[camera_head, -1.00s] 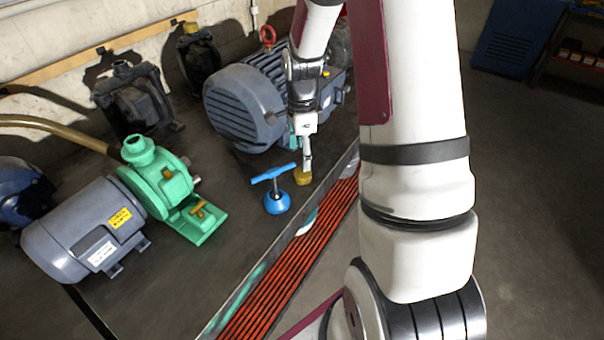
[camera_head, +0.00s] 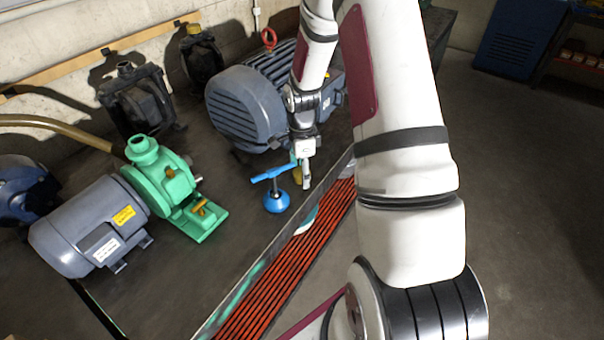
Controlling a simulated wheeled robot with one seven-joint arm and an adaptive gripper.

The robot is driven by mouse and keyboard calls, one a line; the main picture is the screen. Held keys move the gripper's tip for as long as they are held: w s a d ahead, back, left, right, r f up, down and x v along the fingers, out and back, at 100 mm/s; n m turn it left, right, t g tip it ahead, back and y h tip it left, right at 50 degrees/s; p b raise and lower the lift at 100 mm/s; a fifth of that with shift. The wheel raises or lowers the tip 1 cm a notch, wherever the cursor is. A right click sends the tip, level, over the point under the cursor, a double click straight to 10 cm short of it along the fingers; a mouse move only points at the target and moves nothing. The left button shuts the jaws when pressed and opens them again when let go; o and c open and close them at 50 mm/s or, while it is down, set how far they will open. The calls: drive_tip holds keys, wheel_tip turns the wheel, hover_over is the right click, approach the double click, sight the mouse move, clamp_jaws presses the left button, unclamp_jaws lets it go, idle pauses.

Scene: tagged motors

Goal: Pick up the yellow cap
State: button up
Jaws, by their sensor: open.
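The yellow cap (camera_head: 297,176) is on the dark bench near its front edge, just right of a blue T-handled tool. It is mostly hidden by my gripper. My gripper (camera_head: 304,183) points down at the cap, with its fingers low over the bench. It is open. The finger nearest the camera covers the cap's right side, and I cannot tell whether it touches the cap or whether the cap lies between both fingers.
The blue T-handled tool (camera_head: 276,198) stands close on the left. A large grey motor (camera_head: 243,108) is behind my gripper. A green pump (camera_head: 163,182) with a grey motor (camera_head: 92,226) stands at left. Red-orange slats (camera_head: 290,270) run along the bench edge.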

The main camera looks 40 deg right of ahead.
drive_tip(key=c, duration=0.8)
drive_tip(key=shift+c, duration=0.2)
